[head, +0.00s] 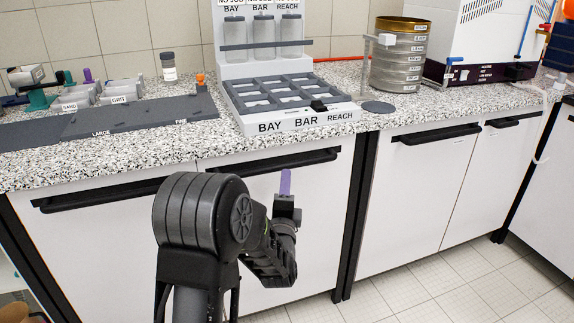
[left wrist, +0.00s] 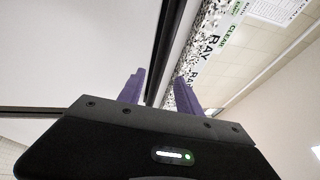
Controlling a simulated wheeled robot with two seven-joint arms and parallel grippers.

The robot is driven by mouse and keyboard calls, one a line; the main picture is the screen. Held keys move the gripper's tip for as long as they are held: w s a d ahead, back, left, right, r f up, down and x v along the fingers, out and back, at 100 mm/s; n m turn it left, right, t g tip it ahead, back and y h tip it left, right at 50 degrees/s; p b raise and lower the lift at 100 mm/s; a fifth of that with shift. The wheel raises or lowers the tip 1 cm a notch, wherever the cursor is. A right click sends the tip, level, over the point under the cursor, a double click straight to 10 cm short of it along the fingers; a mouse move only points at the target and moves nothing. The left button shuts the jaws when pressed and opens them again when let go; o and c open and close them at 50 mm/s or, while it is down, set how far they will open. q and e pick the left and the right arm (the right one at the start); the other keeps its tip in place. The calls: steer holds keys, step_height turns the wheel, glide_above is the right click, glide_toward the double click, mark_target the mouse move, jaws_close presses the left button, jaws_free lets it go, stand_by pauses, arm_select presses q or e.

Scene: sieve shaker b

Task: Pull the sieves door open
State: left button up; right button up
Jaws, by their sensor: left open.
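White cabinet doors with black bar handles run under the counter; I see no label telling which is the sieves door. The door (head: 322,205) behind my left gripper looks shut, with its handle (head: 318,158) along the top edge. My left gripper (head: 285,182) has purple fingers and appears in front of this door, just below the handle. In the left wrist view the two fingers (left wrist: 158,92) stand apart, with nothing seen held between them. Whether they touch the handle cannot be told. My right gripper is not in view.
Other shut doors lie left (head: 110,240) and right (head: 415,195). The speckled counter (head: 190,134) holds a white jar rack (head: 238,70), a sieve stack (head: 398,65) and a grey mat (head: 150,114). The tiled floor (head: 440,285) at right is clear.

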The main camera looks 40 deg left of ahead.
mark_target(287, 166)
arm_select(q)
steer(key=x, duration=0.8)
steer(key=shift+f+b, duration=0.15)
steer(key=shift+b, duration=0.2)
steer(key=shift+c, duration=0.5)
jaws_close()
stand_by(0.6)
